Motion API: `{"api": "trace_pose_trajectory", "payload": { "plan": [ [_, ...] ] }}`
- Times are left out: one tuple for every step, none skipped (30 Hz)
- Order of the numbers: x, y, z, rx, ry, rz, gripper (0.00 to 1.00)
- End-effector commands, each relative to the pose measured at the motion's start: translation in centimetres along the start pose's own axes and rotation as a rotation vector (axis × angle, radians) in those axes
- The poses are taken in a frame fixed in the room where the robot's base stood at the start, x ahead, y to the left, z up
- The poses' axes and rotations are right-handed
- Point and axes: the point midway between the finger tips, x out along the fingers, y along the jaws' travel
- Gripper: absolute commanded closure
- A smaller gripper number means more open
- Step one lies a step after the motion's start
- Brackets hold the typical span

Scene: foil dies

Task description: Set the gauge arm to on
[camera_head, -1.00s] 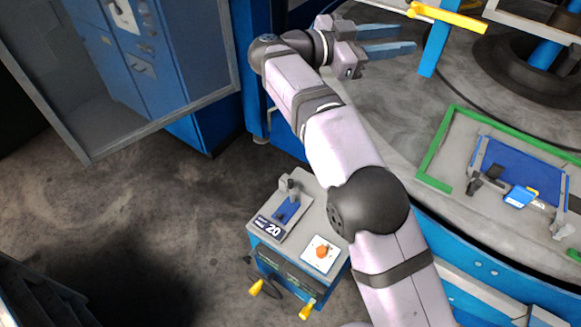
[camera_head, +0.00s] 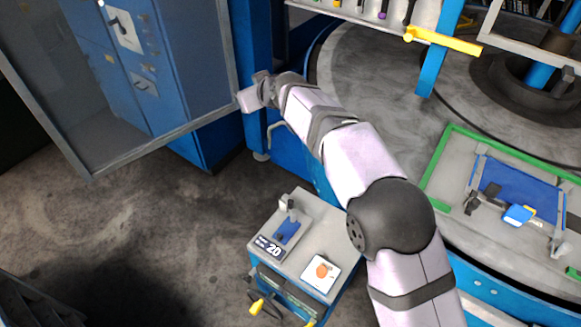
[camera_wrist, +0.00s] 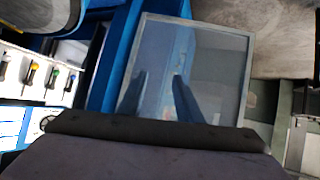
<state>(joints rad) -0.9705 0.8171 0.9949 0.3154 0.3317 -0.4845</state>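No part in view is clearly labelled as the gauge arm, and I cannot tell its setting. A yellow bar (camera_head: 443,40) sticks out from a blue post above the round table. A dark handle on a pale plate (camera_head: 124,28) is on the blue cabinet at upper left. My gripper's fingers are hidden in the head view, where my wrist is near the cabinet's framed pane. In the wrist view my gripper (camera_wrist: 161,82) has its two fingers apart with nothing between them, in front of the framed clear pane (camera_wrist: 215,60).
A small cart (camera_head: 318,222) marked 20 stands below my arm, with an orange knob on a white plate (camera_head: 320,273). A green-edged tray (camera_head: 437,170) holds a blue plate (camera_head: 520,185). A tool rack (camera_wrist: 38,75) is at left in the wrist view.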

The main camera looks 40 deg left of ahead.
Motion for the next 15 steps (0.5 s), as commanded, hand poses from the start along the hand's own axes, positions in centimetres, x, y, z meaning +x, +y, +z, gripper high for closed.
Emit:
{"api": "trace_pose_trajectory", "payload": {
  "plan": [
    [-0.1,-0.7,2.8,0.005,-0.104,-0.028,0.68],
    [-0.2,-1.1,4.5,0.012,-0.168,-0.041,0.68],
    [-0.7,-1.4,6.7,0.025,-0.253,-0.053,0.68],
    [-1.1,-1.6,8.3,0.036,-0.318,-0.057,0.68],
    [-1.6,-1.7,9.8,0.049,-0.383,-0.059,0.68],
    [-2.5,-1.8,11.8,0.068,-0.468,-0.056,0.68],
    [-3.2,-1.8,13.2,0.085,-0.53,-0.051,0.68],
    [-4.0,-1.8,14.4,0.105,-0.589,-0.043,0.68],
    [-5.1,-1.8,15.9,0.131,-0.664,-0.028,0.68],
    [-5.9,-1.8,17.0,0.154,-0.717,-0.016,0.68],
    [-6.8,-1.8,17.9,0.178,-0.767,-0.003,0.68],
    [-7.8,-1.8,18.9,0.213,-0.828,0.016,0.68],
    [-8.6,-1.9,19.6,0.24,-0.87,0.029,0.68],
    [-9.4,-2.0,20.2,0.268,-0.909,0.041,0.68],
    [-10.3,-2.3,20.9,0.308,-0.953,0.056,0.68]
  ]
}}
